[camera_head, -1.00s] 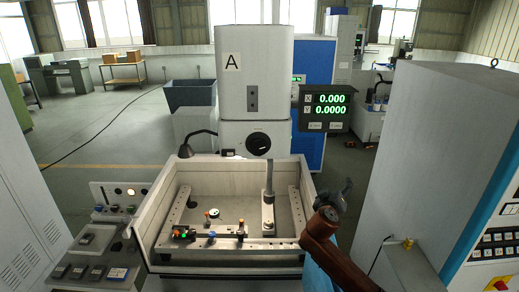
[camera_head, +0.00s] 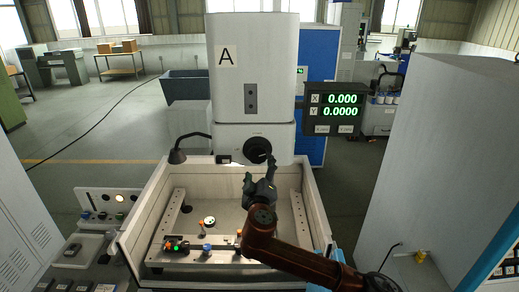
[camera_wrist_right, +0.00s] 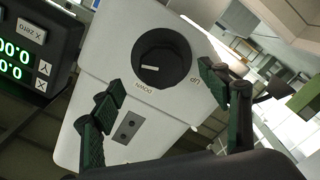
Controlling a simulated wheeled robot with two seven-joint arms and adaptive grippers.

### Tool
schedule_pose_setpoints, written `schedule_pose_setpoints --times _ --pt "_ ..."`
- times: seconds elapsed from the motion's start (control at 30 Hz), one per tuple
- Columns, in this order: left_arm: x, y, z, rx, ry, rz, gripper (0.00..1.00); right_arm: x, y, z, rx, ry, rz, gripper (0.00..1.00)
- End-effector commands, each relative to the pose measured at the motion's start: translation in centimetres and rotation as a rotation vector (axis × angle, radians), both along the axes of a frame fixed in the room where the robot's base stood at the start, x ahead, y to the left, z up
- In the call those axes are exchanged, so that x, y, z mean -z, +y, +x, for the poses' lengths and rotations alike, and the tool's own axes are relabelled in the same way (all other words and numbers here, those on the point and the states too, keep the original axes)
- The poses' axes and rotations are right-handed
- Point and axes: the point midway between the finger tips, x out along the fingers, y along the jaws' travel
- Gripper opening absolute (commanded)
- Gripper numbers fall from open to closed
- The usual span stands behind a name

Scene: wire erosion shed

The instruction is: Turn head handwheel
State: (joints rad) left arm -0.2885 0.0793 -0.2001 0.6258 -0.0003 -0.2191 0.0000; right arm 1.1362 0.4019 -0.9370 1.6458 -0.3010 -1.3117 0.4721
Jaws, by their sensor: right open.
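The head handwheel (camera_head: 257,150) is a round black knob on the lower front of the white machine head marked A. In the right wrist view the handwheel (camera_wrist_right: 162,57) shows a white pointer line, with DOWN and UP printed on the panel beside it. My right gripper (camera_head: 260,174) is just below and in front of the handwheel in the head view, fingers pointing up towards it. In the wrist view its green-padded fingers (camera_wrist_right: 158,90) are spread wide, with empty space between them. They appear apart from the knob. My left gripper is not in view.
The open work tank (camera_head: 140,225) with clamps and small coloured parts lies below my right arm. A readout box (camera_head: 333,112) hangs right of the head. A bent lamp (camera_head: 178,155) stands at left. A large grey cabinet (camera_head: 430,170) bounds the right side.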

Motion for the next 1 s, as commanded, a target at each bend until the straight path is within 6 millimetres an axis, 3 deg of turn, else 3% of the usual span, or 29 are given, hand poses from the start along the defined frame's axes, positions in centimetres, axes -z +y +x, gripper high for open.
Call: schedule_pose_setpoints --times 0.17,0.53,0.73,0.9,1.0 --pt "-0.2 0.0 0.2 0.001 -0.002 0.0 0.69 -0.1 0.2 0.4 -0.002 -0.002 -0.004 0.69" --pt "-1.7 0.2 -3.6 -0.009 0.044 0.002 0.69 -0.3 -0.5 5.7 0.008 -0.002 -0.006 0.69" --pt "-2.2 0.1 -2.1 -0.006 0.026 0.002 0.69 -0.2 -0.3 7.4 0.003 -0.002 -0.003 0.69" --pt "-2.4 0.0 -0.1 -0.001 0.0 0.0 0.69 0.0 -0.2 7.7 0.001 -0.001 -0.002 0.69" --pt "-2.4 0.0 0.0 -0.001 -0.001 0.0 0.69 0.0 -0.1 7.7 0.001 -0.001 -0.002 0.69"
